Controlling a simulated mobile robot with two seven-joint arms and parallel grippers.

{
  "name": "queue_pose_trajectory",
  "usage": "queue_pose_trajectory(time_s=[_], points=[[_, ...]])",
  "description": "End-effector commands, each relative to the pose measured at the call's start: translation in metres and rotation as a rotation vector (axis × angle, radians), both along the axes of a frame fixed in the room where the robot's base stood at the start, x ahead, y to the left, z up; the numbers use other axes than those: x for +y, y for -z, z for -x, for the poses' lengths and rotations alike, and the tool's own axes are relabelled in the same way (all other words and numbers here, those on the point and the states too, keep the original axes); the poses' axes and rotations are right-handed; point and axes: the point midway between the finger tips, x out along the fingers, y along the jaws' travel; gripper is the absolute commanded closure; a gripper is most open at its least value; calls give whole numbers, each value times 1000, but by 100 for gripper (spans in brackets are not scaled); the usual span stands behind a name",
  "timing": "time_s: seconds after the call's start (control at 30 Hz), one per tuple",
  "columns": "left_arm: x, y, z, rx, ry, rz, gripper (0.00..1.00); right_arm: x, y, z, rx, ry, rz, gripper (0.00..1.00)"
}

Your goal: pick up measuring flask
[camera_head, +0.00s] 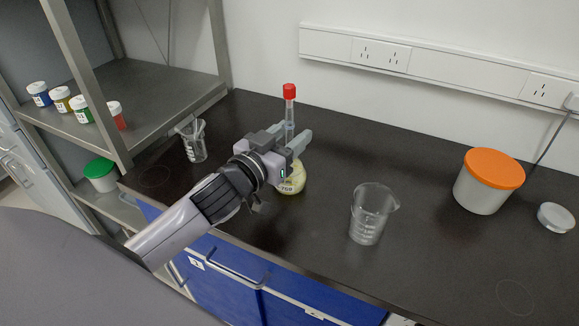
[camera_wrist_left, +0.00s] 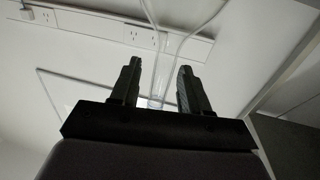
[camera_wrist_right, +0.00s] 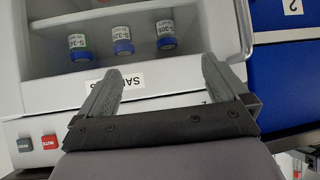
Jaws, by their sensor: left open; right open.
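The measuring flask stands upright on the dark bench, with a red cap (camera_head: 289,91), a clear narrow neck (camera_head: 290,112) and a round body (camera_head: 292,180) holding pale yellow liquid. My left gripper (camera_head: 291,138) is open at the neck, above the body and below the cap. The clear neck shows between its two fingers in the left wrist view (camera_wrist_left: 158,70); I cannot tell whether either finger touches it. The gripper hides the neck's lower part in the head view. My right gripper (camera_wrist_right: 166,80) is open and empty, seen only in the right wrist view.
A clear beaker (camera_head: 372,213) stands right of the flask. Another glass beaker (camera_head: 194,142) stands to its left. An orange-lidded tub (camera_head: 488,181) and a white lid (camera_head: 556,217) are farther right. A metal shelf (camera_head: 150,100) stands at left. The right wrist view shows several vials (camera_wrist_right: 122,40) in a white case.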

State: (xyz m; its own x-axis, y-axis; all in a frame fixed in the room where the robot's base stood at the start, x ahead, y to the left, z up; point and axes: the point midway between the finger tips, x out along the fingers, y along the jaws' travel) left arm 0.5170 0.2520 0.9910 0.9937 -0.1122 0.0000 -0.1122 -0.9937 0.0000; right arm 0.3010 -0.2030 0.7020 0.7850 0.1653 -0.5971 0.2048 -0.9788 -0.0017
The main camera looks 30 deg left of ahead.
Motion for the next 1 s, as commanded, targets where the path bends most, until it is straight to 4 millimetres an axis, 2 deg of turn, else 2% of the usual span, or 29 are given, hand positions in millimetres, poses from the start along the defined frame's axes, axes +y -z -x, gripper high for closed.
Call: queue_pose_trajectory(time_s=[0.07,0.17,0.2,0.23,0.57,0.73,0.87,1.0], points=[[0,0,0,0,0,0,54,0,0,0,-1,0,0,0],[0,0,0,0,0,0,84,0,0,-1,-1,0,0,0],[0,0,0,0,0,0,97,0,0,-1,-2,0,0,0],[0,0,0,0,0,0,100,0,0,-1,-2,0,0,0],[0,-2,0,-3,0,-1,100,0,-1,-1,-2,1,0,0],[0,-10,0,-5,0,0,100,0,-3,-1,-2,1,0,0],[0,-27,0,-8,1,-1,100,0,-7,-1,-3,1,0,0],[0,-57,0,-11,1,-2,100,0,-13,-1,-3,1,0,0]])
